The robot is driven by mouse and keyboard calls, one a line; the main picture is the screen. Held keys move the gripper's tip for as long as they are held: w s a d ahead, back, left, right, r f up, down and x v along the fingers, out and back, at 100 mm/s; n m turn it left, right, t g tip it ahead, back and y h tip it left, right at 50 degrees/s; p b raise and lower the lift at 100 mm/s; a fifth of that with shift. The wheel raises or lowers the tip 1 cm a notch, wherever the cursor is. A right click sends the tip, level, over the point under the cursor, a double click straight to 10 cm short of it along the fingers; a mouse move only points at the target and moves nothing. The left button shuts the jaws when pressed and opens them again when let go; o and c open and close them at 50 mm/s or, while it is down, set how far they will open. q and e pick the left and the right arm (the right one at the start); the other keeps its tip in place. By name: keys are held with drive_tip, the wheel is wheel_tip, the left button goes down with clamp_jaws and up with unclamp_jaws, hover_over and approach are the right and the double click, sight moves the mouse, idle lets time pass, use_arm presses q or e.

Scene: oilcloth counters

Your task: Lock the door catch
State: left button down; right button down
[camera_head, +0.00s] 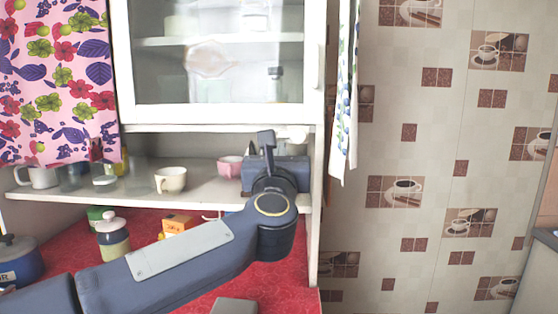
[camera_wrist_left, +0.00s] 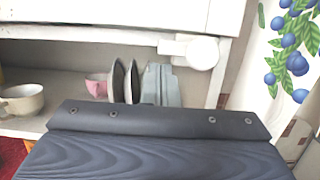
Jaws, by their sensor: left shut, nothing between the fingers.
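A white round piece with a short bar pointing left (camera_wrist_left: 200,52) sits just under the cabinet's lower edge; it looks like the door catch. It also shows in the head view (camera_head: 298,138), partly behind my gripper. The white glazed cabinet door (camera_head: 215,62) appears closed above it. My left gripper (camera_head: 266,138) is in front of the shelf opening, below the door and left of the white piece. Its grey fingers (camera_wrist_left: 160,82) are shut and empty in the wrist view. They look close below the bar; I cannot tell whether they touch. My right gripper is not in view.
The open shelf holds a cream cup (camera_head: 170,179), a pink cup (camera_head: 230,166) and a mug (camera_head: 38,176). Upright dark plates (camera_wrist_left: 124,82) stand left of the fingers. A blueberry-print cloth (camera_head: 344,95) hangs at right. Jars and a small box (camera_head: 176,224) are on the red counter.

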sight(280, 123)
use_arm(q)
drive_tip(key=shift+a+r+m+h+p, duration=0.2)
drive_tip(key=shift+r+m+h+p, duration=0.15)
drive_tip(key=shift+m, duration=0.65)
drive_tip(key=shift+r, duration=0.1)
drive_tip(key=m+p, duration=0.1)
drive_tip(key=r+m+h+p, duration=0.1)
drive_tip(key=m, duration=0.1)
drive_tip(key=r+m+p, duration=0.1)
drive_tip(key=m, duration=0.1)
drive_tip(key=shift+a+g+h, duration=0.3)
drive_tip(key=shift+h, duration=0.05)
drive_tip(key=m, duration=0.1)
drive_tip(key=m+p, duration=0.1)
drive_tip(key=shift+r+m+h, duration=0.3)
drive_tip(key=shift+m+h, duration=0.1)
drive_tip(key=shift+r, duration=0.15)
drive_tip(key=shift+d+r+p, duration=0.1)
drive_tip(key=shift+r+p, duration=0.15)
drive_tip(key=shift+p, duration=0.1)
